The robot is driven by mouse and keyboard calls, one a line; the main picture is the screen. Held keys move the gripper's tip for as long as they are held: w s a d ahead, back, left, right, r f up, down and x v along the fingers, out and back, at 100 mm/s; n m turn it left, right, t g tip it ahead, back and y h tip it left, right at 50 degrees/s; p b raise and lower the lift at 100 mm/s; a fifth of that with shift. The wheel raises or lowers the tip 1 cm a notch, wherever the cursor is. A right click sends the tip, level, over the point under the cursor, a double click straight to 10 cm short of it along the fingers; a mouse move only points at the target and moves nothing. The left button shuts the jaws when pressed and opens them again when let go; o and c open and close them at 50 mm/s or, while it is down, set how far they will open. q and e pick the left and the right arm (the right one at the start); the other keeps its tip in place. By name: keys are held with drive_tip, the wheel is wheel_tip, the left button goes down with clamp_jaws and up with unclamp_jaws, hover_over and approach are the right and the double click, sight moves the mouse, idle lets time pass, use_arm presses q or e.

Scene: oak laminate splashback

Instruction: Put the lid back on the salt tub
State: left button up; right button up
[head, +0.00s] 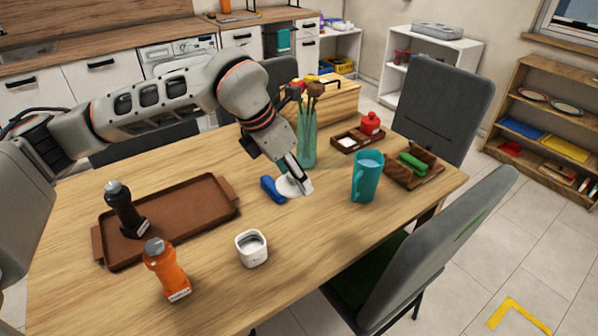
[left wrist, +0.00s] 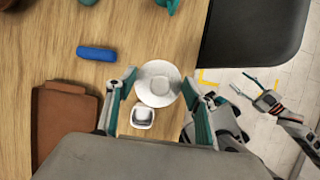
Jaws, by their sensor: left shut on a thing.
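The salt tub (head: 251,248) is a small white, rounded-square tub standing open on the table near the front edge. The white round lid (head: 286,187) is in my left gripper (head: 301,182), above the table and behind the tub. In the left wrist view the lid (left wrist: 158,83) sits between the two fingers of the left gripper (left wrist: 158,88), with the open tub (left wrist: 143,117) showing just below it. My right gripper (left wrist: 250,84) shows in the left wrist view, open and empty, out over the floor. It is not in the head view.
A blue object (head: 272,189) lies close by the lid. A teal pitcher (head: 367,177) and a teal vase (head: 307,138) stand behind. A brown tray (head: 190,215) with a dark bottle (head: 122,208) is at left; an orange bottle (head: 166,270) stands left of the tub. Table right of the tub is clear.

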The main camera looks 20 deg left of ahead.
use_arm(q)
drive_tip(key=s+a+f+p, duration=0.6)
drive_tip(key=s+a, duration=0.2)
drive_tip(key=shift+a+f+b, duration=0.15)
drive_tip(key=shift+f+b, duration=1.75)
drive_tip(key=shift+f, duration=1.15)
use_arm(e)
drive_tip(key=shift+w+a+r, duration=0.1)
drive_tip(key=shift+r, duration=1.5)
drive_tip(key=shift+w+r, duration=0.15)
drive_tip(key=shift+f, duration=0.3)
use_arm(q)
drive_tip(key=shift+f+b, duration=0.15)
drive_tip(key=shift+b, duration=0.2)
use_arm(e)
drive_tip(key=shift+f, duration=0.1)
drive_tip(key=shift+f, duration=0.15)
